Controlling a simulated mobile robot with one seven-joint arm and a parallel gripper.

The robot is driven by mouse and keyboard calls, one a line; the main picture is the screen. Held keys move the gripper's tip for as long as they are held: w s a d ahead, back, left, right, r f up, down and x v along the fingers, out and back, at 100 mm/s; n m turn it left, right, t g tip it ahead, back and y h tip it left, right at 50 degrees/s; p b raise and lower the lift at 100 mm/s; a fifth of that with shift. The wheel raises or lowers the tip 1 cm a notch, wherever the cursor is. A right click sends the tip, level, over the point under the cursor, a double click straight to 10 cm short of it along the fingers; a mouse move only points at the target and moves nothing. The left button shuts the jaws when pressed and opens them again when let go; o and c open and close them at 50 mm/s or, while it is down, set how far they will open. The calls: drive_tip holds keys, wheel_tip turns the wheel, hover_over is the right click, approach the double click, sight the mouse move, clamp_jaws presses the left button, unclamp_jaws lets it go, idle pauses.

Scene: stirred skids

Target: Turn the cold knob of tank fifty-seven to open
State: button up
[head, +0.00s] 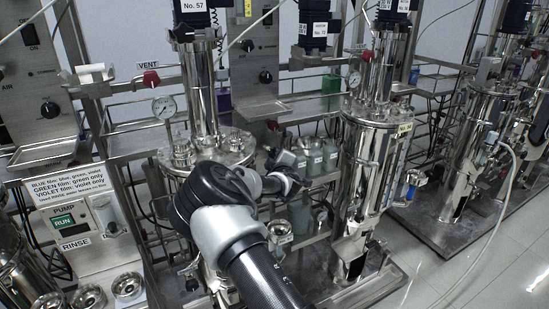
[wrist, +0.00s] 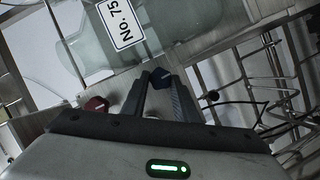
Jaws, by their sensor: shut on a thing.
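Tank fifty-seven (head: 203,95) is a shiny steel column with a lidded vessel below, under the plate "No. 57" (head: 190,5) in the head view. The knob's marking and turn angle cannot be read. A dark red knob (wrist: 96,105) sits to the left of the fingers, apart from them.
A numbered label (wrist: 122,25), apparently "No. 75", shows on a greyish bottle beyond the fingers. Wire racks and dark hoses lie at right. In the head view, a red vent knob (head: 151,78), a gauge (head: 164,106) and a pump panel (head: 75,222) stand left. Another tank (head: 363,180) stands close right.

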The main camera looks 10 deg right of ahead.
drive_tip(key=n+t, duration=0.1)
drive_tip(key=n, duration=0.1)
drive_tip(key=n+t+h, duration=0.1)
drive_tip(key=n, duration=0.1)
drive_tip(key=shift+a+f+n, duration=0.15)
drive_tip(key=shift+f+n, duration=0.25)
drive_tip(key=n+t, duration=0.1)
drive_tip(key=n, duration=0.2)
drive_tip(key=n+t, duration=0.1)
drive_tip(key=n, duration=0.2)
drive_tip(key=shift+f+y, duration=0.2)
drive_tip(key=shift+y, duration=0.1)
drive_tip(key=o, duration=1.1)
